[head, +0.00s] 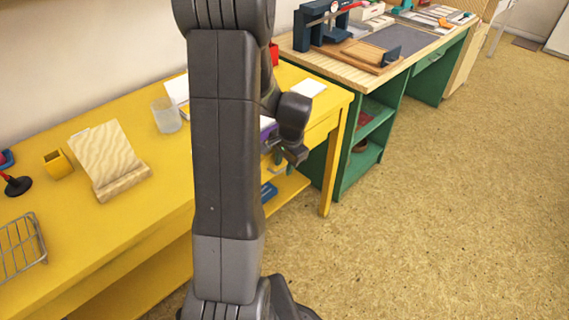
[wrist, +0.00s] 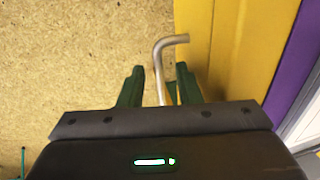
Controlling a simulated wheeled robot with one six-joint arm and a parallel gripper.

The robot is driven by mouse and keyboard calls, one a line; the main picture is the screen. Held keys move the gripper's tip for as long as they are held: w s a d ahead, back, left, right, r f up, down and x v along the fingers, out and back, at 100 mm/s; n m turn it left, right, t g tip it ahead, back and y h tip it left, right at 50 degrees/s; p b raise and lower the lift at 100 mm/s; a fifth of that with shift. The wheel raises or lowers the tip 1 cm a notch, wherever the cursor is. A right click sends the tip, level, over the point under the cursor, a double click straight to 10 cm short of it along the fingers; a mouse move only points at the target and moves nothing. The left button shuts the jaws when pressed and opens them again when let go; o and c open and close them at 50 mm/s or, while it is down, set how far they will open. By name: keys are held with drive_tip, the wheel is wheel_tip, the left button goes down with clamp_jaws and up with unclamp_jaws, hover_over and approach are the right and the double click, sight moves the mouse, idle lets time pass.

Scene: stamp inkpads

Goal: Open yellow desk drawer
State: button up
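The yellow desk (head: 75,230) runs along the left wall in the head view. Part of its drawer front (head: 322,130) shows near its right end, beside my arm. In the wrist view the yellow drawer front (wrist: 240,50) is at the right, and a bent grey metal handle (wrist: 170,42) stands out from it. My gripper (wrist: 160,72) is open, its two green fingers on either side of the handle. Contact with the handle cannot be told. In the head view my arm hides much of the desk front, and the handle is not clear. The drawer looks closed.
A green workbench (head: 360,150) stands beyond the desk. A purple item (wrist: 292,90) lies close at right. The floor (head: 430,230) is clear.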

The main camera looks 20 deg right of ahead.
drive_tip(key=shift+c, duration=0.2)
clamp_jaws()
drive_tip(key=s+d, duration=0.5)
drive_tip(key=s, duration=0.7)
drive_tip(key=s+d+b, duration=0.1)
drive_tip(key=s+d, duration=0.4)
drive_tip(key=s, duration=0.7)
drive_tip(key=shift+s, duration=0.25)
drive_tip(key=shift+o, duration=0.2)
unclamp_jaws()
wheel_tip(320, 180, up, 14)
drive_tip(key=s+d+p, duration=0.1)
drive_tip(key=s+p, duration=0.1)
drive_tip(key=shift+s+f+p, duration=0.15)
drive_tip(key=shift+p, duration=0.25)
